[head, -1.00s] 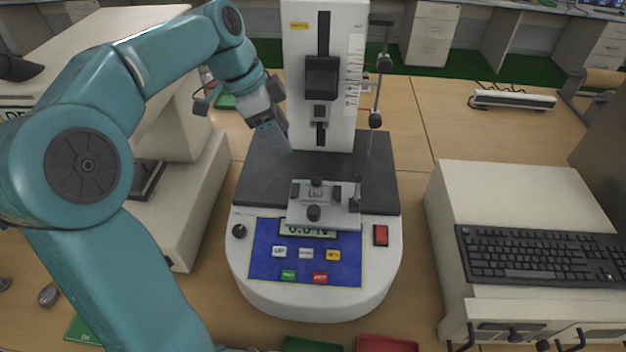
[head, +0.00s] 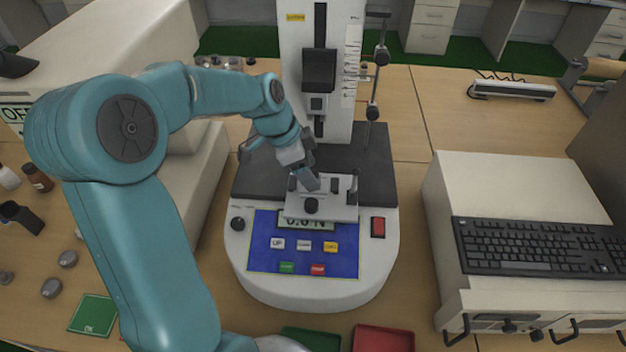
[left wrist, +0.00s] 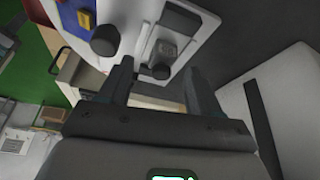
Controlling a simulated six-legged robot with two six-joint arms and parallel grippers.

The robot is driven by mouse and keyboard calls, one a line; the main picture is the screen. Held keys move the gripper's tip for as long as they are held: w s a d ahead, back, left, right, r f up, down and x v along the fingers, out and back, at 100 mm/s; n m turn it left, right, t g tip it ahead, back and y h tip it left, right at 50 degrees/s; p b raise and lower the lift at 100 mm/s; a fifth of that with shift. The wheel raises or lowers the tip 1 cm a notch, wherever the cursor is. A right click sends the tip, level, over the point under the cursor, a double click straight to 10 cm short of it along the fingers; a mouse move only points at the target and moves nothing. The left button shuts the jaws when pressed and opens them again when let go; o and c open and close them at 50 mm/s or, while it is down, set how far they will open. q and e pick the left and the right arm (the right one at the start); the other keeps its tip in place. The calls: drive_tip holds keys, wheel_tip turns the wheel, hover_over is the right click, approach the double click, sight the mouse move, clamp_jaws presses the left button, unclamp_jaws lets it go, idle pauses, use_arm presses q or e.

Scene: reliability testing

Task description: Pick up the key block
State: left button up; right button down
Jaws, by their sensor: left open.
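The test stand (head: 260,290) has a light metal fixture plate (head: 335,212) on its dark base, with knobs and small dark blocks on it. I cannot tell surely which small part is the key block. My left gripper (head: 313,185) points down at the fixture and partly hides its left side. In the left wrist view, the gripper (left wrist: 157,72) is open, its two fingers apart. A black knob (left wrist: 160,71) and a small grey block (left wrist: 164,50) show just beyond the gap, with a larger dark block (left wrist: 179,22) further off. My right gripper is out of view.
The stand's column (head: 345,110) rises behind the fixture. A keyboard (head: 540,247) lies on a white machine at right. A green tray (head: 310,338) and a red tray (head: 383,338) sit in front. Another white machine (head: 195,205) stands at left, behind my left arm.

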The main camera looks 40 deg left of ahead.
use_arm(q)
drive_tip(key=x, duration=0.2)
drive_tip(key=shift+w+d+f, duration=0.1)
drive_tip(key=shift+w+f, duration=0.2)
drive_tip(key=shift+f, duration=0.05)
drive_tip(key=shift+s, duration=0.2)
drive_tip(key=shift+w, duration=0.1)
clamp_jaws()
